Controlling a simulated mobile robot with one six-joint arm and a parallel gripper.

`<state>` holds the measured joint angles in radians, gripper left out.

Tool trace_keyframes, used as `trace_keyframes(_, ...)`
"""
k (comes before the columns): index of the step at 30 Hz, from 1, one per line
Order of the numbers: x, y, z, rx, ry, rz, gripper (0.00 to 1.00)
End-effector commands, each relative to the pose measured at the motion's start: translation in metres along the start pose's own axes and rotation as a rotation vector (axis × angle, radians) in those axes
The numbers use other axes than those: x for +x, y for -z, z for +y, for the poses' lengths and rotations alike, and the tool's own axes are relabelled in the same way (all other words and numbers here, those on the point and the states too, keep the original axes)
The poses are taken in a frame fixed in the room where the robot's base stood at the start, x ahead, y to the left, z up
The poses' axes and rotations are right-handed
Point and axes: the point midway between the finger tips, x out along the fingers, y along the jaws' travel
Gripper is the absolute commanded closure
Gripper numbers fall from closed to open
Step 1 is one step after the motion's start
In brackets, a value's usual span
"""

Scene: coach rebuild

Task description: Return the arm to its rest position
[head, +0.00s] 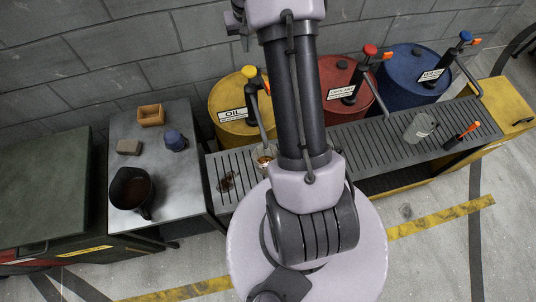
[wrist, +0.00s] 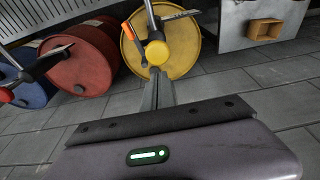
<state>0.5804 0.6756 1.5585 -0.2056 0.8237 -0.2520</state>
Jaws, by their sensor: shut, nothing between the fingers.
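My arm rises through the middle of the head view, from its pale round base up past the top edge. My gripper (wrist: 156,75) shows in the wrist view with its two grey fingers together and nothing between them. It points toward the yellow oil barrel (wrist: 177,50), which also stands left of my arm in the head view (head: 229,105). In the wrist view the barrel's yellow tap knob is just beyond the fingertips. I cannot tell whether they touch. I cannot make out the fingers in the head view.
A red barrel (head: 335,75) and a blue barrel (head: 400,72) stand right of my arm, behind a slatted rack (head: 380,140). A grey table (head: 185,200) at left holds a black jug (head: 130,188), a blue object (head: 175,140) and a wooden box (head: 151,115). A block wall (head: 130,45) stands behind.

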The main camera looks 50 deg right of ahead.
Motion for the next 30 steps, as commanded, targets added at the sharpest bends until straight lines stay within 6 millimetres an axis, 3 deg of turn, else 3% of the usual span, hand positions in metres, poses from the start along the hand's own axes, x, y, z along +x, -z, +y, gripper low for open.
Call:
trace_keyframes(7,-0.004,-0.002,-0.007,-0.003,0.004,0.008,1.00)
trace_keyframes(11,-0.042,-0.032,-0.055,-0.023,0.043,0.056,1.00)
trace_keyframes(14,-0.080,-0.087,-0.104,-0.043,0.100,0.099,1.00)
trace_keyframes(18,-0.112,-0.185,-0.150,-0.072,0.195,0.148,1.00)
trace_keyframes(21,-0.115,-0.260,-0.165,-0.094,0.268,0.171,1.00)
trace_keyframes(24,-0.106,-0.321,-0.169,-0.111,0.332,0.183,1.00)
trace_keyframes(27,-0.096,-0.360,-0.169,-0.123,0.375,0.187,1.00)
trace_keyframes(30,-0.092,-0.377,-0.168,-0.127,0.397,0.188,1.00)
